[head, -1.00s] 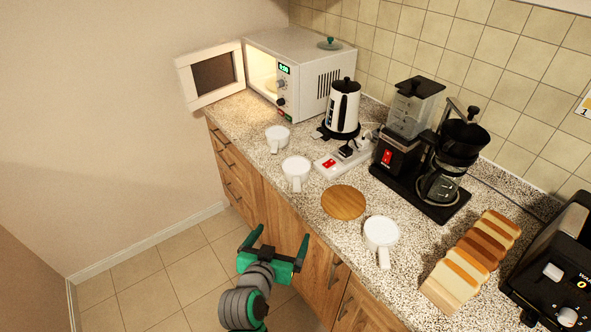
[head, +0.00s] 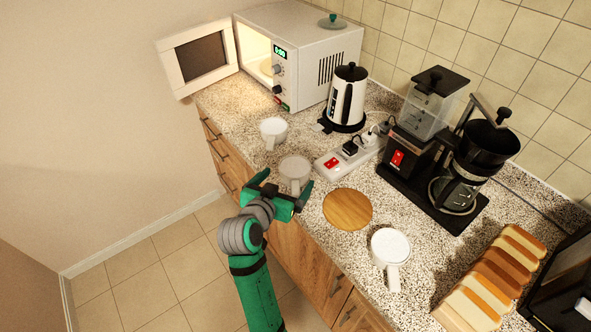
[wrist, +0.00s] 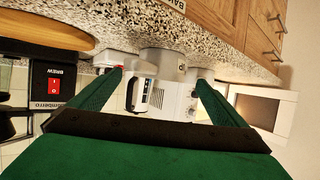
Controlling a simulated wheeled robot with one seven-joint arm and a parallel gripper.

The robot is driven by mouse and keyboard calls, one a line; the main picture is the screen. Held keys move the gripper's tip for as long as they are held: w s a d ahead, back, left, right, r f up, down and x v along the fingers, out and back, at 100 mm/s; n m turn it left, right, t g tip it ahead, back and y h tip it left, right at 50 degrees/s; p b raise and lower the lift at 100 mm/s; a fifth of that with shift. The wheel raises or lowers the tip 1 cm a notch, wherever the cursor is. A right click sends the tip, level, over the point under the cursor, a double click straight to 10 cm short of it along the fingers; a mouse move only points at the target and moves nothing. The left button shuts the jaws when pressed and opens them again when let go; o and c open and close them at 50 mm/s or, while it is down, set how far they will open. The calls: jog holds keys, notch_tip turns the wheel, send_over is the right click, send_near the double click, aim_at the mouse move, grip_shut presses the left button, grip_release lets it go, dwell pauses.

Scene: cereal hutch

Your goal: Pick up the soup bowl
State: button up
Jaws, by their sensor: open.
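Three white, handled bowl- or cup-like vessels stand upright on the speckled counter; I cannot tell for sure which is the soup bowl. The middle one (head: 295,167) is right in front of my gripper (head: 287,181), with its handle toward the gripper. In the wrist view it appears as a pale vessel (wrist: 160,58) with partly visible dark lettering, between the fingers of my gripper (wrist: 160,78). My gripper is open and empty; contact cannot be told. The second vessel (head: 273,129) is farther back left, the third (head: 390,244) nearer right.
A round wooden board (head: 348,209) lies right of the middle vessel. A power strip (head: 338,163), kettle (head: 347,98) and coffee machine (head: 458,175) stand behind. The microwave (head: 300,55) has its door open at back left. Bread slices (head: 495,275) lie at right.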

aim_at(292, 173)
jog(key=x, duration=0.6)
jog(key=shift+w+r, duration=0.25)
jog(key=shift+w+f, duration=0.2)
jog(key=shift+w, duration=0.2)
jog(key=shift+d, duration=0.15)
jog(key=c, duration=1.3)
jog(key=shift+c, duration=0.3)
jog(key=shift+r, duration=0.15)
